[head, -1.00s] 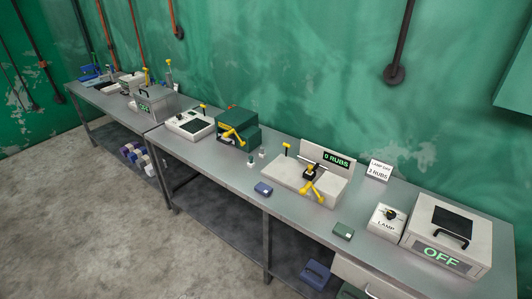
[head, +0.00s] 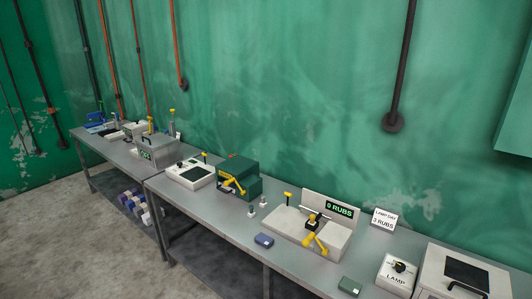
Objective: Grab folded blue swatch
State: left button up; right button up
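A small folded blue swatch (head: 264,241) lies on the grey workbench (head: 215,223), near its front edge, left of the rubbing machine. It looks like a small dark blue block at this distance. Neither of my grippers shows in the head view.
The rubbing machine (head: 310,229) with yellow handles and a "0 RUBS" display stands right of the swatch. A green swatch (head: 350,286), a lamp box (head: 396,274), a white box (head: 466,270) and a sign (head: 384,218) are further right. A green machine (head: 238,176) stands left. Bench around the blue swatch is clear.

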aim_at(262, 239)
jog(key=u, duration=0.7)
jog(key=i, duration=1.05)
jog(key=u, duration=0.15)
